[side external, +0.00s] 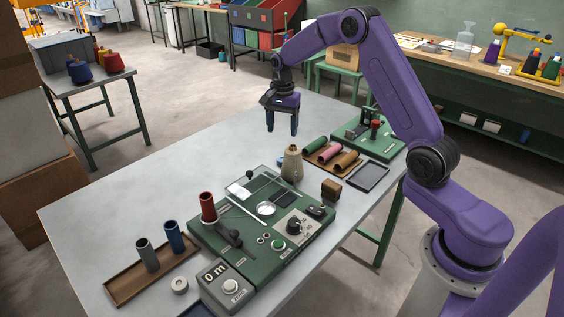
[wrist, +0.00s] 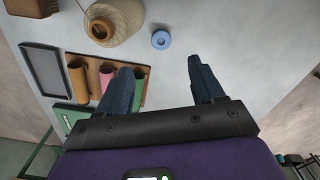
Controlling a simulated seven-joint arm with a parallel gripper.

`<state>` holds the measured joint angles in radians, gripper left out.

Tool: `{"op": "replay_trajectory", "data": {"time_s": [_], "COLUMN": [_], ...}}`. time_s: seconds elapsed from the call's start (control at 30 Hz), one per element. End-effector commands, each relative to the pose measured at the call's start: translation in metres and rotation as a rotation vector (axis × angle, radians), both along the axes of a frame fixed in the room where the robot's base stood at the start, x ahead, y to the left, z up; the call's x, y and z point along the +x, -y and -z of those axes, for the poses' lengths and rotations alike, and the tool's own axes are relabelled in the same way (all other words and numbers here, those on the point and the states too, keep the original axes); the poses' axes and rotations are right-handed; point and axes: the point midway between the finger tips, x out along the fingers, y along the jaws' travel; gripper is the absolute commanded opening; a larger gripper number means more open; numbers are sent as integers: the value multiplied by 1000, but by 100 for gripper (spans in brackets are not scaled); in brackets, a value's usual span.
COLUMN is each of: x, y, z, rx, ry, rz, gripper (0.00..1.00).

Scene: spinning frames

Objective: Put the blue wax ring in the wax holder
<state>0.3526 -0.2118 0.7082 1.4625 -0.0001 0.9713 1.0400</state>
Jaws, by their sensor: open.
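The blue wax ring (wrist: 161,40) lies flat on the grey table in the wrist view, ahead of my fingertips and beside the beige thread cone (wrist: 115,20). In the side external view the blue wax ring (side external: 282,160) shows only partly, just left of the cone. My gripper (side external: 281,128) is open and empty, pointing down above the table behind the cone. In the wrist view my gripper (wrist: 160,68) has its two dark blue fingers wide apart. The green winder unit (side external: 205,237) stands nearer the camera; I cannot tell which of its parts is the wax holder.
A wooden tray (side external: 325,147) with green, pink and brown tubes and a dark empty tray (side external: 369,177) lie right of the cone. A brown block (side external: 331,190) sits nearby. A wooden tray (side external: 122,289) with bobbins is at front left. The table's left half is clear.

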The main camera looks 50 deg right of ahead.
Motion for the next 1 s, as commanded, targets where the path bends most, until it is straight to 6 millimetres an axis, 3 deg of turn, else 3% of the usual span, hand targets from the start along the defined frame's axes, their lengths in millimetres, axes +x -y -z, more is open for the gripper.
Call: {"op": "replay_trajectory", "data": {"time_s": [0.1, 0.3, 0.53, 0.83, 1.0], "x": [-1, 0, 0, 2, 2], "y": [0, 0, 0, 2, 2], "z": [24, 52, 66, 105, 112], "rx": [1, 0, 1, 0, -1], "ry": [-5, -2, -1, -1, 2], "rz": [-1, -1, -2, -1, -1], "gripper": [67, 67, 67, 67, 67]}}
